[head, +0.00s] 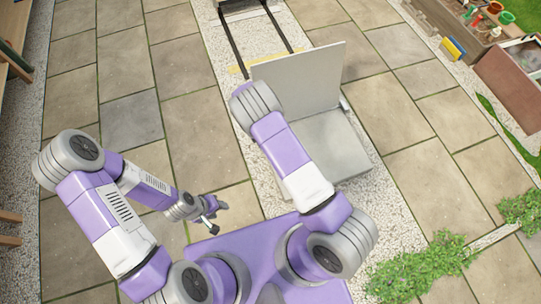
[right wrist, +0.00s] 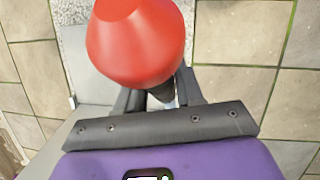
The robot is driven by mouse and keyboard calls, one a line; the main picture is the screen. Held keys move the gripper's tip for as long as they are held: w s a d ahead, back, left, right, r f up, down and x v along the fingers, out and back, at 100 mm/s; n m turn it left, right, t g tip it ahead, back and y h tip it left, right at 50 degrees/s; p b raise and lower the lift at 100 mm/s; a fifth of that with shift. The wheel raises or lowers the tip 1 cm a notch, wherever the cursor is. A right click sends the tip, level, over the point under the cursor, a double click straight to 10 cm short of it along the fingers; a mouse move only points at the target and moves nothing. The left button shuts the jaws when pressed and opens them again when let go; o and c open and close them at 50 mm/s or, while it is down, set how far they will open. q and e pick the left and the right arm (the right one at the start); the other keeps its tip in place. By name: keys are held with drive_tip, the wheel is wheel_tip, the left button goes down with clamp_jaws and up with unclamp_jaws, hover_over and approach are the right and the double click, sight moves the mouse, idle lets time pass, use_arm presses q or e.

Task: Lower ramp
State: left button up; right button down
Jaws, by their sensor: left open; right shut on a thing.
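The ramp appears as two light grey panels in the head view: a raised panel (head: 300,80) tilted up at the back, and a flatter panel (head: 330,145) in front of it. A grey panel (right wrist: 92,92) also shows at the left of the right wrist view. My right gripper (right wrist: 160,98) is shut on the dark stem of a large red knob (right wrist: 137,40). The right gripper is hidden in the head view behind my own arm and the panels. My left gripper (head: 215,215) is open and empty, low over the paving, apart from the ramp.
Two dark rails (head: 232,40) run back from a yellow strip (head: 265,60) behind the raised panel. A planter box with pots (head: 490,20) and a brown-sided box (head: 510,85) stand at the right. Green plants (head: 425,265) grow at lower right. Paving at left is clear.

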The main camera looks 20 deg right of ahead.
drive_tip(key=shift+w+a+r, duration=0.1)
drive_tip(key=shift+w+r, duration=0.25)
drive_tip(key=shift+w, duration=0.2)
drive_tip(key=shift+w+a+r, duration=0.1)
drive_tip(key=shift+w+r, duration=0.25)
drive_tip(key=shift+w, duration=0.2)
drive_tip(key=c, duration=0.8)
unclamp_jaws()
drive_tip(key=shift+s+d, duration=0.1)
drive_tip(key=shift+d, duration=0.05)
drive_tip(key=p+v, duration=0.2)
drive_tip(key=v, duration=0.5)
drive_tip(key=shift+w+r, duration=0.2)
